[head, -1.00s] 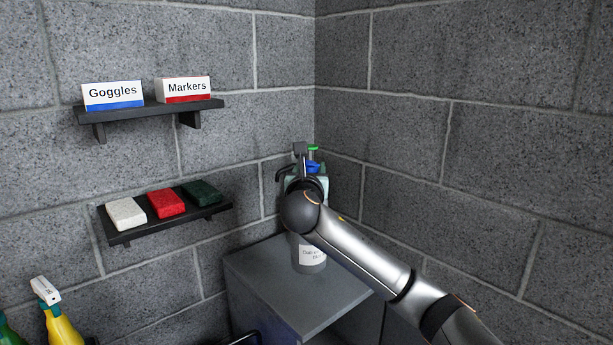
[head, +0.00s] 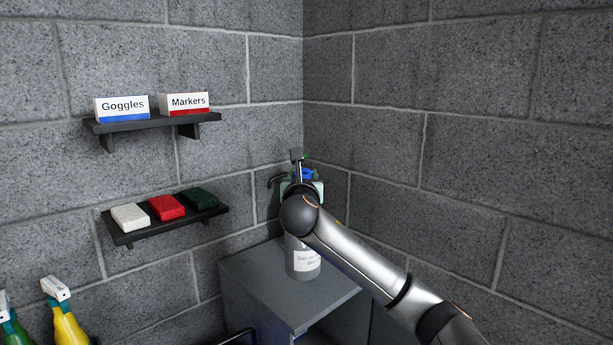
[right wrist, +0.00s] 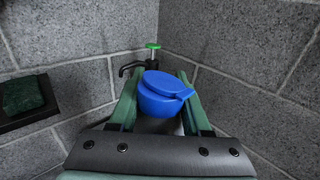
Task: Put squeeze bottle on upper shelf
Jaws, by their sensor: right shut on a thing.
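My right gripper (right wrist: 157,100) is shut on the squeeze bottle, whose blue flip-top lid (right wrist: 163,92) sits between its green fingers in the right wrist view. The lid also shows in the head view (head: 307,174), just above my right wrist, in front of the wall corner. My wrist hides most of the bottle's body. The upper shelf (head: 150,124) is a dark ledge on the left wall, to the left of my gripper. My left gripper is in neither view.
A white goggles box (head: 122,107) and a markers box (head: 184,103) stand on the upper shelf. The lower shelf (head: 168,226) bears white, red and green blocks. A pump with a green top (right wrist: 152,46) stands behind the lid. A grey cabinet (head: 300,302) lies below; spray bottles (head: 62,312) stand lower left.

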